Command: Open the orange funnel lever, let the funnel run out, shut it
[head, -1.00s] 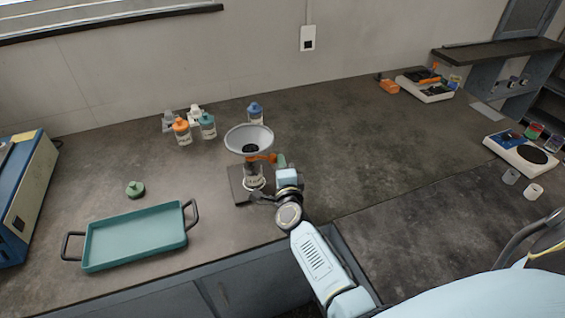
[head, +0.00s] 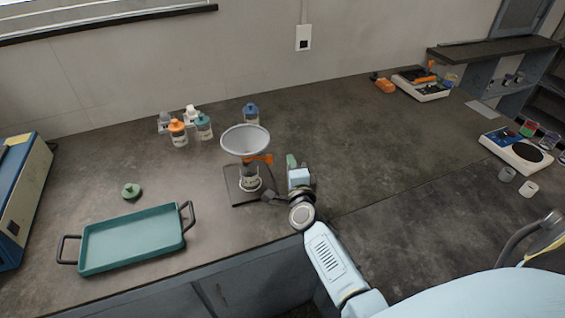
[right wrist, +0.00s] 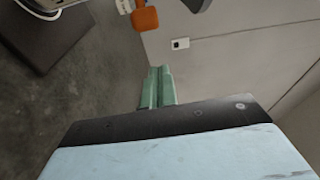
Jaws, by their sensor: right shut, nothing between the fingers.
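The grey funnel (head: 246,139) sits on its stand, with a bottle (head: 249,178) below its outlet on a dark base plate (head: 236,196). The orange lever (head: 262,159) sticks out to the right under the funnel cone. In the right wrist view the orange lever (right wrist: 145,19) shows at the top, apart from my fingers. My right gripper (head: 291,161) is to the right of the lever, clear of it, with its green fingers together and empty; they also show in the right wrist view (right wrist: 157,86). My left gripper is not in view.
A teal tray (head: 135,239) with dark handles and a green cap (head: 131,190) lie to the left. Several bottles (head: 186,126) stand at the back left, and a blue-capped bottle (head: 251,113) behind the funnel. A balance (head: 519,150) is far right.

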